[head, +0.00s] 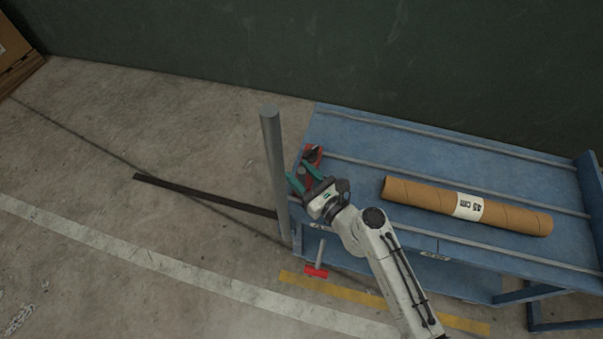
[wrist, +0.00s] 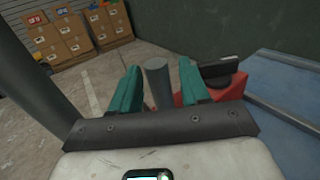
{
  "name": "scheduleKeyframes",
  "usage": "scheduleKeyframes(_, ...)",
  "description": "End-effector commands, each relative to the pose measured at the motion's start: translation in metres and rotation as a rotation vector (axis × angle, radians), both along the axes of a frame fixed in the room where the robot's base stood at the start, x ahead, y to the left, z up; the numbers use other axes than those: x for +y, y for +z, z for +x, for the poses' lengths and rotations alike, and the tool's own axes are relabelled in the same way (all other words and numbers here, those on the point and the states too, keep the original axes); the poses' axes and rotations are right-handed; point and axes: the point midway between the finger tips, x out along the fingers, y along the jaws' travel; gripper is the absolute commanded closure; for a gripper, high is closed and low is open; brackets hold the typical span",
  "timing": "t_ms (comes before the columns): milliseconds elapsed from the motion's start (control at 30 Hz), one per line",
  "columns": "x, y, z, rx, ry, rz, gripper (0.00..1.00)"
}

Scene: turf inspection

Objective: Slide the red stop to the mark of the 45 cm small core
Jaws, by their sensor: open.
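A cardboard tube labelled 45 cm (head: 468,206) lies on the blue bench. A red block (head: 313,157) with a dark piece on top sits at the bench's left end, partly hidden by my gripper; it also shows in the wrist view (wrist: 228,88), just right of the right finger. I cannot tell surely whether it is the red stop. My gripper (head: 304,178) is open, its teal fingers over that end of the bench. In the wrist view, a grey upright cylinder (wrist: 157,78) shows between the fingers; contact cannot be told. No length mark is readable near the block.
A tall grey post (head: 272,165) stands close left of my gripper. The blue bench (head: 365,133) has grey strips along it. A red piece with a grey stem (head: 316,271) is below its front edge. Boxes (wrist: 62,45) stand farther off. Floor at left is mostly clear.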

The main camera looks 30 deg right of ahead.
Motion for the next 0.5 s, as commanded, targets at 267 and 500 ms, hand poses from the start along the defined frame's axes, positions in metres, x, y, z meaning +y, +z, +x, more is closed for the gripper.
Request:
scheduleKeyframes(267,-0.0001,0.0001,-0.0003,0.000,0.000,0.000,0.78)
scheduleKeyframes(500,-0.0001,0.0001,-0.0004,0.000,0.000,-0.001,1.00)
